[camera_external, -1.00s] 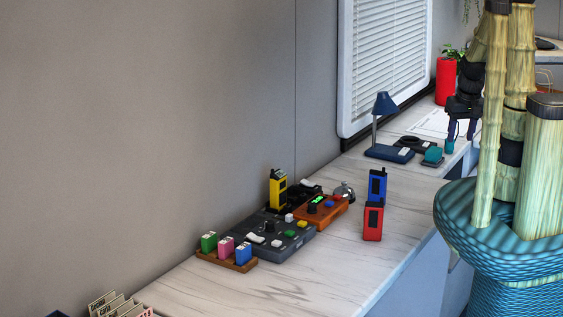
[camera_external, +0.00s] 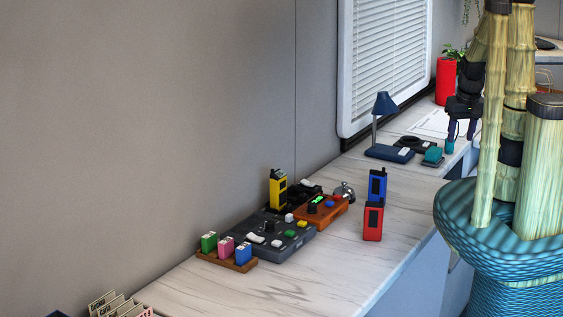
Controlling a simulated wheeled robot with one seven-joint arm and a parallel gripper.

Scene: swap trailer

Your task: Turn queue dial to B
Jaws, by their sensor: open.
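A dark grey control panel (camera_external: 292,245) lies on the counter with a small black knob (camera_external: 269,227), white keys and a green and a yellow button. An orange-brown box (camera_external: 328,213) behind it carries another black knob (camera_external: 312,208), a lit green display and red and blue buttons. I cannot tell which knob is the queue dial, and no letter marks are readable. My gripper (camera_external: 461,136) is far from both knobs, at the far right end of the counter. It points down with its dark fingers apart and appears empty; my arm partly covers the area beside it.
A yellow radio (camera_external: 278,190) stands behind the panel. Blue (camera_external: 377,184) and red (camera_external: 373,222) radios stand near the counter's front edge. A wooden rack (camera_external: 224,259) holds coloured blocks. A blue lamp (camera_external: 385,104) and red vase (camera_external: 446,82) stand farther back.

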